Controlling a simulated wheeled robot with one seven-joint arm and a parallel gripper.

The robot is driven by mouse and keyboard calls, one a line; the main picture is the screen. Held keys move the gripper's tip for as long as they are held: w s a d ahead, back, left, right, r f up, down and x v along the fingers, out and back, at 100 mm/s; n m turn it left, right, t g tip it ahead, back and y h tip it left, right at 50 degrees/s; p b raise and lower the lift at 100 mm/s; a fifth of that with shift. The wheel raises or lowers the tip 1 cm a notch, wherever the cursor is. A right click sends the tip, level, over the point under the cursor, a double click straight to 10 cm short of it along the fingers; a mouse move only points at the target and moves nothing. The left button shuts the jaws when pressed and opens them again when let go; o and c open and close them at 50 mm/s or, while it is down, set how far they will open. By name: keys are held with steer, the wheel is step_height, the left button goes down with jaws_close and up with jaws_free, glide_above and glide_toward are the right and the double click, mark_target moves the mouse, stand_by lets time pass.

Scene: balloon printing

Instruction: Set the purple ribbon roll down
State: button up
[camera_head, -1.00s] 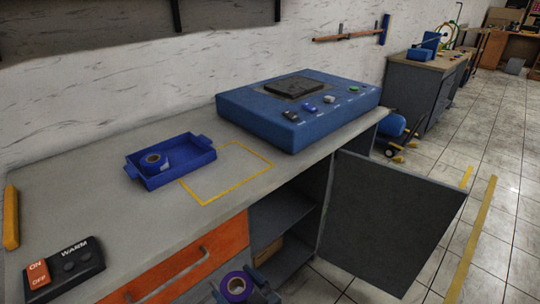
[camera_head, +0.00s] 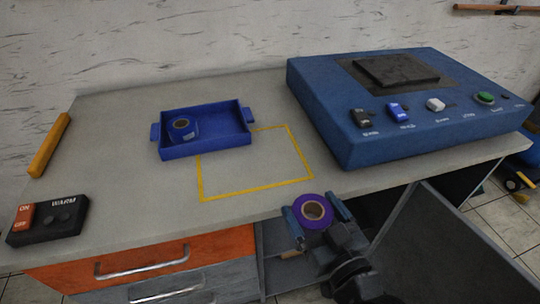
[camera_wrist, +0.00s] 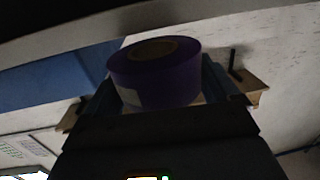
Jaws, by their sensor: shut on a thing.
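The purple ribbon roll (camera_head: 313,199) is held in my gripper (camera_head: 318,207), with its tan core facing up. My gripper is shut on it, one finger at each side, at the front edge of the worktop, in front of the yellow outlined square (camera_head: 258,190). In the wrist view the purple roll (camera_wrist: 155,75) sits between the fingers of my gripper (camera_wrist: 165,95); that view is dark. I cannot tell how high the roll is relative to the worktop.
A blue tray (camera_head: 205,153) holding a blue roll (camera_head: 182,128) overlaps the square's back left. A large blue machine (camera_head: 350,140) stands right. A black switch box (camera_head: 48,222) and a yellow bar (camera_head: 50,146) lie left. An open cabinet door (camera_head: 440,250) hangs below right.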

mark_target(307, 202)
steer(key=x, duration=0.5)
steer(key=p+x, duration=0.1)
steer(key=x, duration=0.4)
steer(key=p+x, duration=0.1)
steer(key=x, duration=0.4)
steer(key=shift+w+a+r, duration=0.2)
steer(key=shift+r, duration=0.2)
steer(key=shift+f, duration=0.15)
steer(key=shift+s+f, duration=0.1)
steer(key=shift+d+f, duration=0.1)
steer(key=shift+f, duration=0.05)
steer(key=o, duration=0.8)
steer(key=shift+r, duration=0.25)
steer(key=b+v, duration=0.1)
steer(key=v, duration=0.9)
steer(key=shift+s+f, duration=0.1)
steer(key=shift+s, duration=0.2)
steer(key=shift+s+d, duration=0.35)
steer(key=shift+s, duration=0.25)
